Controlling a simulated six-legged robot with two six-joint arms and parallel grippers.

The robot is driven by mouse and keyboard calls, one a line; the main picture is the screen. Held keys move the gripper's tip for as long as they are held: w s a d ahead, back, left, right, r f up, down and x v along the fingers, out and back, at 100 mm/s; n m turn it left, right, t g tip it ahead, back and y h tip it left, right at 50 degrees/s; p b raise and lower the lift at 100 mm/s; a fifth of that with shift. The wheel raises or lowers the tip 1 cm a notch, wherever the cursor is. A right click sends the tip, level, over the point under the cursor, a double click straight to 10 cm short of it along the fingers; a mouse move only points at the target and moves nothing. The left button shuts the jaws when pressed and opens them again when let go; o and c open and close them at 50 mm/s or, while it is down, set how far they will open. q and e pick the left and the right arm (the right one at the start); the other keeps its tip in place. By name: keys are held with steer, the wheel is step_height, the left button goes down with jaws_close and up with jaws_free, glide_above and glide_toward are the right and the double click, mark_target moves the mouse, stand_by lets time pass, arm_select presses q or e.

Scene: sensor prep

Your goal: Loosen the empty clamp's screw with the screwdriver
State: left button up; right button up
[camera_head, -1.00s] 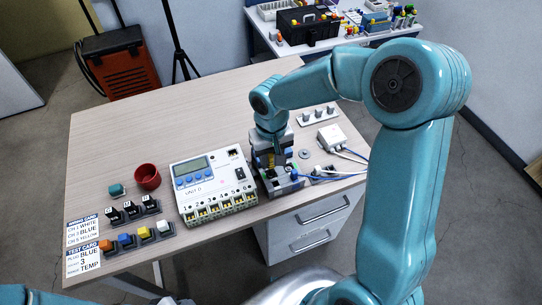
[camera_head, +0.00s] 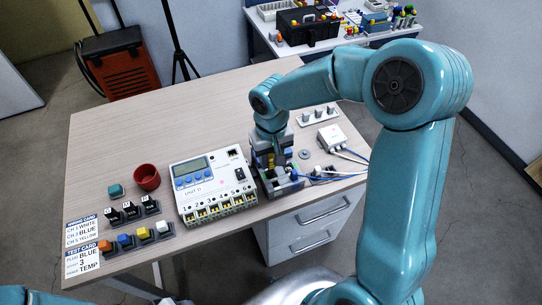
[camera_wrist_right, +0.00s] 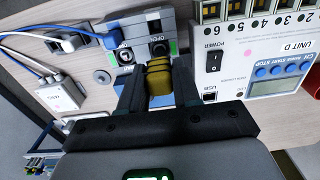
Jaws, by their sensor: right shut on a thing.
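My right gripper (camera_head: 270,165) is over the grey clamp block to the right of the unit. In the right wrist view my right gripper (camera_wrist_right: 159,92) is shut on the olive-yellow screwdriver handle (camera_wrist_right: 158,78). The handle is at the block (camera_wrist_right: 140,30), close to the dark round clamp position marked OPEN (camera_wrist_right: 158,47). The screwdriver's tip is hidden, so I cannot tell how it sits in the screw. Beside it is a second position (camera_wrist_right: 124,56), with a white-and-blue lead near it. My left gripper is not in view.
The white unit labelled UNIT D (camera_head: 210,185) stands close left of the block. A white box (camera_head: 331,137) with leads lies to the right. A red cup (camera_head: 146,177), coloured plugs and two cards are at the left. The table's far left is clear.

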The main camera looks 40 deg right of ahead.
steer(key=shift+f+b, duration=0.45)
steer(key=shift+b, duration=0.2)
stand_by(1.3)
steer(key=n+p, duration=0.1)
steer(key=n, duration=0.2)
steer(key=shift+r+n, duration=0.1)
steer(key=shift+n, duration=0.2)
steer(key=n+p, duration=0.1)
steer(key=n, duration=0.3)
steer(key=shift+n+p, duration=0.3)
steer(key=shift+p, duration=0.1)
steer(key=n+p, duration=0.2)
steer(key=n, duration=0.3)
steer(key=shift+n, duration=0.3)
steer(key=shift+n+p, duration=1.35)
steer(key=shift+n, duration=1.15)
steer(key=o, duration=1.3)
